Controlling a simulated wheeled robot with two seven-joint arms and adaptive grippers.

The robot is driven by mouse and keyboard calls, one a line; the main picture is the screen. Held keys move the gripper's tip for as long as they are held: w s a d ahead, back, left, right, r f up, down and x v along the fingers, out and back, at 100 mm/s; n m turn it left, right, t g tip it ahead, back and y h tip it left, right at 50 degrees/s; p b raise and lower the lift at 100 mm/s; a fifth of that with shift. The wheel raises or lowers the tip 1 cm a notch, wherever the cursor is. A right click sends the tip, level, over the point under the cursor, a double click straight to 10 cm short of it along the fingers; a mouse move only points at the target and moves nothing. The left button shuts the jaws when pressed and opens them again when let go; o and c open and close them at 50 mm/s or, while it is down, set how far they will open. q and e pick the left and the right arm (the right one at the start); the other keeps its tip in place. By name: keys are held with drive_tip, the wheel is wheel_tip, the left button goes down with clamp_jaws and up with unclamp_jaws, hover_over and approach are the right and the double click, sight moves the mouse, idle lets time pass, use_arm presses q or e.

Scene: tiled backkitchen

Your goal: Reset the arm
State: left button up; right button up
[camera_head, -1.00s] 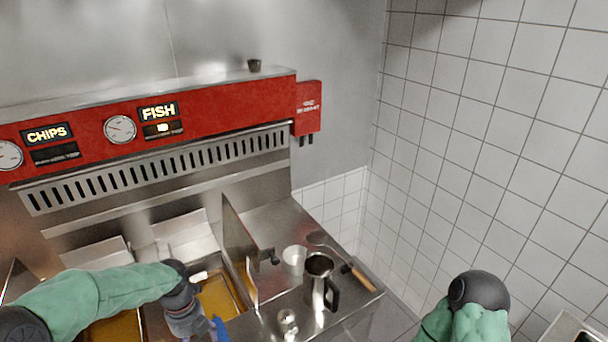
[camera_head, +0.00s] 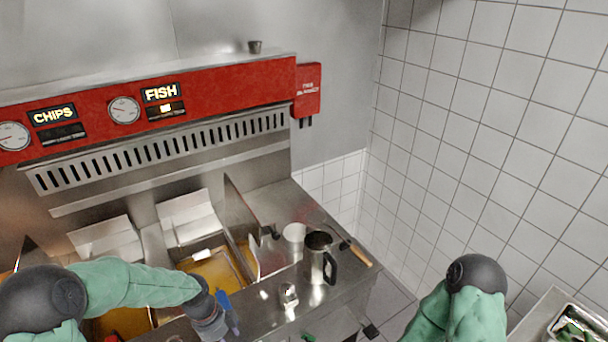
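My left arm (camera_head: 130,284) comes in from the left, in a green sleeve with dark joints. It reaches over the front of the fryer, and its grey wrist (camera_head: 207,318) points down to the bottom edge, with a blue piece (camera_head: 226,304) beside it. My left gripper's fingers are below the frame. My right arm (camera_head: 462,312) shows at the lower right, bent at a dark joint. My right gripper cannot be made out in the picture.
The fryer (camera_head: 232,235) holds yellow oil in its basins. A steel jug (camera_head: 318,258), a white cup (camera_head: 294,233), a small shaker (camera_head: 288,294) and a wooden-handled utensil (camera_head: 357,254) stand or lie on the counter. A tray (camera_head: 572,328) with green items is at right.

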use_arm(q)
drive_tip(key=s+d+f+n+h, duration=0.1)
drive_tip(key=s+d+f+n, duration=0.4)
drive_tip(key=n, duration=0.3)
drive_tip(key=s+d+f+n+t, duration=0.1)
drive_tip(key=s+d+f+n, duration=0.25)
drive_tip(key=f+n, duration=0.4)
drive_tip(key=s+d+f+n+h, duration=0.1)
drive_tip(key=s+d+f+n, duration=0.3)
drive_tip(key=n, duration=0.6)
wheel_tip(320, 180, down, 10)
drive_tip(key=a+b, duration=0.1)
drive_tip(key=b, duration=0.9)
drive_tip(key=shift+s, duration=0.35)
drive_tip(key=shift+a+r+m, duration=0.1)
drive_tip(key=shift+m, duration=0.15)
